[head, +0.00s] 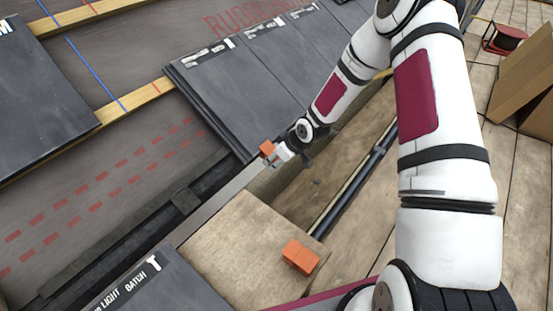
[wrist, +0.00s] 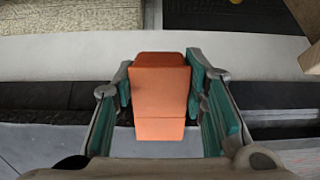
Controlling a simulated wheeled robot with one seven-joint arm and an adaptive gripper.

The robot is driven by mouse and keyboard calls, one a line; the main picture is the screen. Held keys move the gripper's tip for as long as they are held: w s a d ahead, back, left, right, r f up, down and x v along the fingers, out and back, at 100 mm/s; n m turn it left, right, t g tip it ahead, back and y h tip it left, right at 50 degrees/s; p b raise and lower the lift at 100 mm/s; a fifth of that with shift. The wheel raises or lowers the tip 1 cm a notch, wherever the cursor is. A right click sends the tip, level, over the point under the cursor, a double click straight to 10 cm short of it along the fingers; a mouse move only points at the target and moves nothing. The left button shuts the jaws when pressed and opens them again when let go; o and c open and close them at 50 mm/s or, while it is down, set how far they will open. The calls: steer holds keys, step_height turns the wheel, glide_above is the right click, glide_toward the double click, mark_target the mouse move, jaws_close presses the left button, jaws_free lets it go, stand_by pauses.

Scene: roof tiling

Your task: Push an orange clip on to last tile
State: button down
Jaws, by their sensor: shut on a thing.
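My gripper (wrist: 160,108) is shut on an orange clip (wrist: 160,92), with its green-lined fingers on both sides of it in the wrist view. In the head view the held clip (head: 266,147) shows small at the end of my arm, near the lower corner of the last tile (head: 222,90) in the laid row. I cannot tell whether the clip touches the tile. A second orange clip block (head: 300,256) lies on the wooden board in front.
A wooden board (head: 235,236) lies beside the roof edge. Loose dark tiles stand at the left (head: 45,85) and the bottom left (head: 150,285). Timber battens (head: 140,100) cross the roof. A dark pipe (head: 355,185) runs along the lower edge. A red reel (head: 503,38) stands at the top right.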

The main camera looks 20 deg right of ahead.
steer(key=shift+w+a+r, duration=0.35)
steer(key=shift+w+r, duration=0.1)
steer(key=shift+w, duration=0.15)
stand_by(1.3)
steer(key=c, duration=0.9)
jaws_free()
steer(key=shift+s, duration=0.1)
steer(key=shift+p+v, duration=2.75)
steer(key=shift+v, duration=0.7)
